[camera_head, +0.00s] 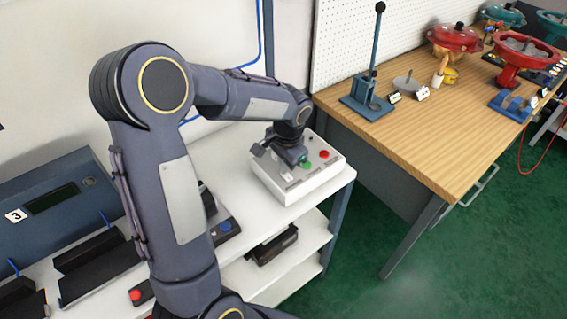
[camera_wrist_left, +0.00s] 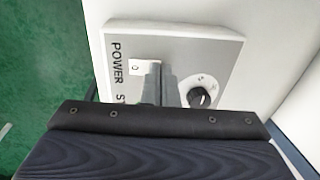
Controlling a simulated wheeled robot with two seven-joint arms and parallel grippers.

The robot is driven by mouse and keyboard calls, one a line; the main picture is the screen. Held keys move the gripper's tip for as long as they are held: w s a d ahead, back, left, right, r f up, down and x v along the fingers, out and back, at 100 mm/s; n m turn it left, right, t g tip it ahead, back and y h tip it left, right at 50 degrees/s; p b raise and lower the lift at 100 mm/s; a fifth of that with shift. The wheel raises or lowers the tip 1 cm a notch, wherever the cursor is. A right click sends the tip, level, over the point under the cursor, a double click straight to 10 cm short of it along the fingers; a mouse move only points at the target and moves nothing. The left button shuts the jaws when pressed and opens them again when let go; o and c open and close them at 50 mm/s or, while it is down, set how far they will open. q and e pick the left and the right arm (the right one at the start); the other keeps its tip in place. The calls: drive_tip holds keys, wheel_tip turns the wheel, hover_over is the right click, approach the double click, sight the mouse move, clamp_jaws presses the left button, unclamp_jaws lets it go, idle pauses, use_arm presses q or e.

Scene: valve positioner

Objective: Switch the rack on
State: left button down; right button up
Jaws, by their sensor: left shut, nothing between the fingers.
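The rack's control box (camera_head: 293,188) is a pale box at the right end of the white shelf's top. In the head view, a green button (camera_head: 308,165) and a red button (camera_head: 324,154) show on its top. My left gripper (camera_head: 298,160) is shut and empty, pointing down over the box close to the green button. In the left wrist view, its fingers (camera_wrist_left: 160,84) stand between a white label marked "O" (camera_wrist_left: 140,68) and a black rotary knob (camera_wrist_left: 203,97). The panel (camera_wrist_left: 185,48) reads "POWER ST", the rest hidden by the gripper. I cannot tell whether the fingertips touch the panel.
A wooden workbench (camera_head: 420,140) stands at the right, with a blue lever press (camera_head: 367,100) and red valve parts (camera_head: 523,60). A blue-grey unit (camera_head: 50,205) marked 3 is at the left. A pendant with a blue button (camera_head: 225,227) lies on the shelf.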

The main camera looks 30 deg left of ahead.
use_arm(q)
drive_tip(key=shift+a+f, duration=0.1)
drive_tip(key=shift+f, duration=0.05)
drive_tip(key=shift+s+d+r, duration=0.15)
drive_tip(key=shift+d, duration=0.25)
drive_tip(key=shift+s+d+r, duration=0.1)
drive_tip(key=shift+s+d, duration=0.05)
drive_tip(key=shift+d, duration=0.2)
